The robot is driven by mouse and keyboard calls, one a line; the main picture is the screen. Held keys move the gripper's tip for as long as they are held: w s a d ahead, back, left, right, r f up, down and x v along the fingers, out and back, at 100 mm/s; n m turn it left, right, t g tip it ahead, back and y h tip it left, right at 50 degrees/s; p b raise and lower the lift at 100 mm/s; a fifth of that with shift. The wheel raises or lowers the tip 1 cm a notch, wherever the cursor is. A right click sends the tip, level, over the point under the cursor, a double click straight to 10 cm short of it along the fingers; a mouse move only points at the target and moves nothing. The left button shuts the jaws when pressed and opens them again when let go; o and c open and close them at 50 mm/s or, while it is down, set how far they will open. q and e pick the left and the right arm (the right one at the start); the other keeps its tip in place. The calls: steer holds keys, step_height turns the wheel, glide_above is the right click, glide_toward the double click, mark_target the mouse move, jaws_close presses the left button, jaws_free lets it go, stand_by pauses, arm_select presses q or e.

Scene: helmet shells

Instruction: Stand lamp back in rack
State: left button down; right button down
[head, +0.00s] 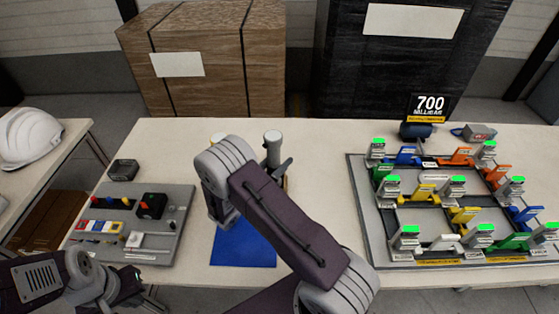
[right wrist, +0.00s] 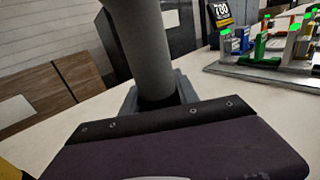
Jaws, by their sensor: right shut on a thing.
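The lamp (head: 272,150), a grey cylinder with a pale top, stands roughly upright near the table's middle. My right gripper (head: 277,168) is shut around it; in the right wrist view the grey shaft (right wrist: 147,50) rises from between the jaws (right wrist: 160,98). The lamp's lower end is hidden by the gripper. A small brown edge shows beside the lamp's base; I cannot tell if it is the rack.
A blue mat (head: 243,250) lies under my right arm. A grey tool board (head: 172,240) is on the left, with a dark box (head: 123,169) behind it. A board of coloured clamps (head: 375,250) fills the right. A white helmet (head: 30,137) sits on another table.

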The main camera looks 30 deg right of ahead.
steer(key=shift+f+b, duration=0.4)
steer(key=shift+f, duration=0.1)
steer(key=c, duration=0.8)
jaws_free()
steer(key=shift+c, duration=0.2)
steer(key=v, duration=0.9)
steer(key=shift+a, duration=0.1)
